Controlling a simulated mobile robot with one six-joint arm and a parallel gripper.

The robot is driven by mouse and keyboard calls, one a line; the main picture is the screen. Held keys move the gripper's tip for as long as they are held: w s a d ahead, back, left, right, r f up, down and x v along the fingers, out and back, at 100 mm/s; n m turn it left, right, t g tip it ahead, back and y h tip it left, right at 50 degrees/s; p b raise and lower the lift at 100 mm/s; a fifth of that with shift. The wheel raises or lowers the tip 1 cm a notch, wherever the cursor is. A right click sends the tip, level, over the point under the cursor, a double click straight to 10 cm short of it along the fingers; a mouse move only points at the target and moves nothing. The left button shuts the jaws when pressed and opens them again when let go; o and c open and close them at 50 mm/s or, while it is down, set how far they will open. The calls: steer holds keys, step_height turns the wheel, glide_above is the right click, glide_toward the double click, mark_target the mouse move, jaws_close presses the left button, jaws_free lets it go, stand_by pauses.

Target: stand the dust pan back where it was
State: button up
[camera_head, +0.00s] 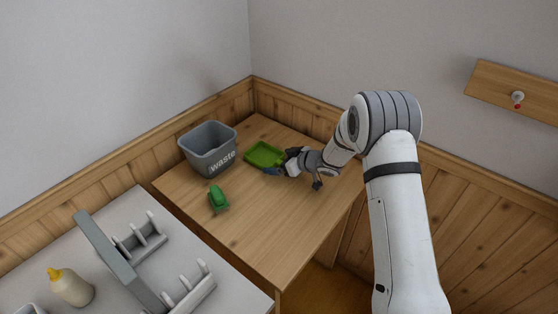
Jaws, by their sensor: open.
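A green dust pan (264,154) lies on the wooden table, right of the grey waste bin (208,148). My gripper (286,164) is open at the pan's right side. The view is too small to tell whether the fingers touch the pan or surround any part of it. A green brush-like object (218,199) lies on the table in front of the bin.
The wooden table (265,235) is clear at its front and right. A grey-white counter (120,205) at the lower left holds a grey rack (120,260) and a yellow-capped bottle (70,287). A wall board (490,85) with a peg (517,97) is at the right. Walls close off the table's back.

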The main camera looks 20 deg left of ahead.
steer(key=shift+p+v, duration=1.4)
steer(key=shift+v, duration=2.05)
steer(key=v, duration=0.7)
steer(key=shift+d+r+b, duration=0.2)
steer(key=shift+d+b, duration=0.1)
steer(key=shift+b, duration=0.05)
steer(key=shift+s, duration=0.1)
